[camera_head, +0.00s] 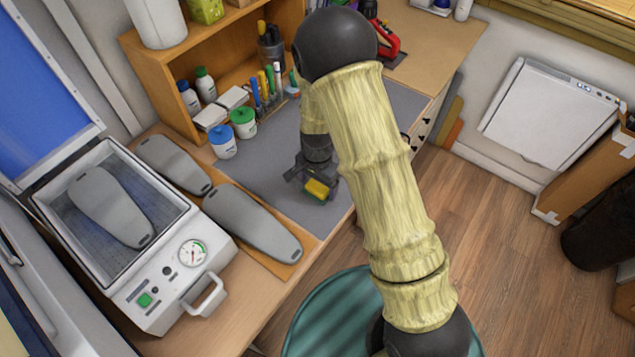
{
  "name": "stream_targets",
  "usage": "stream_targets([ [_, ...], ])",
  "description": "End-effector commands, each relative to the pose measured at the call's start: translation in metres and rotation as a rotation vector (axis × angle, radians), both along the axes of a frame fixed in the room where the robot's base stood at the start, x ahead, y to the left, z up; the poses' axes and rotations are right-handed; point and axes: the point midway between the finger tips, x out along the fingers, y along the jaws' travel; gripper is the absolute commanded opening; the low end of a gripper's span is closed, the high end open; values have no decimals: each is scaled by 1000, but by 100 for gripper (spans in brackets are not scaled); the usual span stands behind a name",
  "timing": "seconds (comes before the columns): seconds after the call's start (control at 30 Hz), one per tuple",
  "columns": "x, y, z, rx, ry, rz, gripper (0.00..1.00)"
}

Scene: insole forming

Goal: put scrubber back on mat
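The scrubber (317,188), a small yellow and green sponge block, shows at the fingers of my gripper (312,179). My gripper points down over the grey mat (270,170) on the workbench, near the mat's front edge. The dark fingers partly cover the scrubber. I cannot tell whether they are closed on it, or whether the scrubber touches the mat or hangs just above it.
Blue-lidded (223,141) and green-lidded (243,122) jars stand left of my gripper, before a wooden shelf (160,80). Grey insole forms (252,222) lie beside the mat. An open forming machine (165,290) stands front left. The mat around the scrubber is clear.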

Motion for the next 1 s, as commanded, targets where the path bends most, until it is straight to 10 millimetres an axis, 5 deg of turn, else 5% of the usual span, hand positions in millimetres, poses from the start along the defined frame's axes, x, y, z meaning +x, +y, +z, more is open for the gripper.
stream_targets([
  [0.47, 1, 0, 11, 0, -3, 1, 81],
  [1.0, 1, 0, 105, 1, -3, 0, 81],
])
